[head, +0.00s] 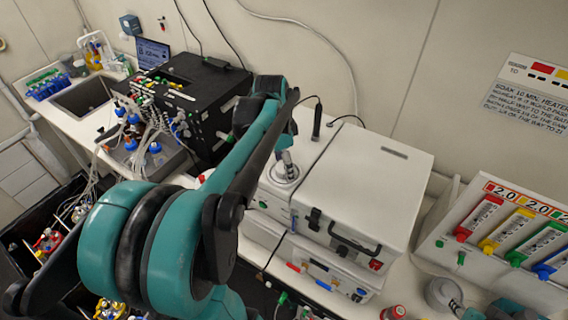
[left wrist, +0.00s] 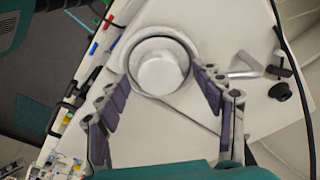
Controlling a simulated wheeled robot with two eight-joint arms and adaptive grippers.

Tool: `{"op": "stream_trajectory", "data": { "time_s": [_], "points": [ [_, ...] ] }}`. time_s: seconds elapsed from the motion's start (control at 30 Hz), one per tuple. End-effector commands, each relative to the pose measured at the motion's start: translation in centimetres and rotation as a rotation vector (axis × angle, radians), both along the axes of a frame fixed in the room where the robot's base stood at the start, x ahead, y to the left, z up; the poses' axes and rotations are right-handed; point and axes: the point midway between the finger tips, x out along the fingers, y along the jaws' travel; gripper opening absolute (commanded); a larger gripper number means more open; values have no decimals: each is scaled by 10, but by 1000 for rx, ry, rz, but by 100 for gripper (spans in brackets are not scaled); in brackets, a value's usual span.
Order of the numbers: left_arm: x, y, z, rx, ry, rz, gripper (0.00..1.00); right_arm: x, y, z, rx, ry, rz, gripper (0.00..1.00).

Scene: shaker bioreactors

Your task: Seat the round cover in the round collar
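In the left wrist view a round collar (left wrist: 129,61) with a dark inner edge is set in a white top. A smaller pale round piece (left wrist: 162,74) shows inside it; I cannot tell whether this is the cover, or how deep it sits. My left gripper (left wrist: 160,82) is open, its fingers spread on either side of the collar, with no visible grip on it. In the head view the collar (head: 283,178) is on the white machine, with a grey upright piece in it, partly hidden by my left arm.
The white machine (head: 370,190) has a black front handle (head: 355,240). A black box (head: 200,90) with tubes stands behind on the left. A panel with coloured switches (head: 510,230) is at the right. A grey round piece (head: 440,292) lies low at the right.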

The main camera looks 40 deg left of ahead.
Motion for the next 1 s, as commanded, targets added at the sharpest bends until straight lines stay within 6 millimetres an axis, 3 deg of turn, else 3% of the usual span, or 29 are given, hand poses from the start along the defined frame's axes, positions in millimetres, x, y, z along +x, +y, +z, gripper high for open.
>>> {"op": "stream_trajectory", "data": {
  "time_s": [0.27,0.7,1.0],
  "points": [
    [-1,1,15,0,0,0,67,0,0,0,0,0,0,33],
    [-10,7,103,0,0,1,67,0,0,0,0,0,0,33],
    [-12,8,119,0,0,0,67,0,0,0,0,0,0,33]
  ]
}}
